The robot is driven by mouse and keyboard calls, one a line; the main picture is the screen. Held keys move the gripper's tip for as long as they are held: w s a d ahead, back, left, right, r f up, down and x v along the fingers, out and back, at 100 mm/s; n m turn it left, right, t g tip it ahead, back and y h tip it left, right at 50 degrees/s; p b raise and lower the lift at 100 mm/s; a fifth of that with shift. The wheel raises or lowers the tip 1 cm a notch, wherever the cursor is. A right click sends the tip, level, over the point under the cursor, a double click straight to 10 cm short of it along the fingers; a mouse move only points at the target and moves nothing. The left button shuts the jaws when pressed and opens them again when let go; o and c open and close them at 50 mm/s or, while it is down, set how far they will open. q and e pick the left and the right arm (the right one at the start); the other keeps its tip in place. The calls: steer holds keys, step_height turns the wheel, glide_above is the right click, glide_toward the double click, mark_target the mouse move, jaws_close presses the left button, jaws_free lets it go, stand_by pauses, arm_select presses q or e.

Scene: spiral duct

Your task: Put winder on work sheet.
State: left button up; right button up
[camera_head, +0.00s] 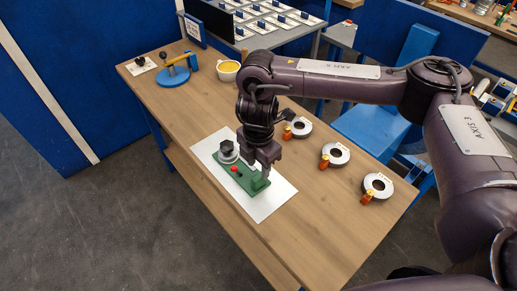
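The winder, a green base (232,176) with a grey knobbed part at its left end and a red button, is on the white work sheet (262,207). It looks upright and lies within the sheet's outline. My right gripper (262,168) points down at the winder's right end, with its fingers close to or touching the green body. The gripper hides part of that end. I cannot tell whether the fingers are closed on it. My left gripper is not in view.
Several grey rings with orange tabs (336,155) lie along the table's right side. A yellow-filled cup (228,70) and a blue round-based device (174,75) stand at the back. The wooden table (187,112) is clear left of the sheet. A tray rack (268,25) stands behind.

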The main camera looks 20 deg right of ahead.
step_height(320, 180, up, 6)
steer(key=shift+f, duration=0.1)
steer(key=shift+s+f, duration=0.1)
stand_by(0.6)
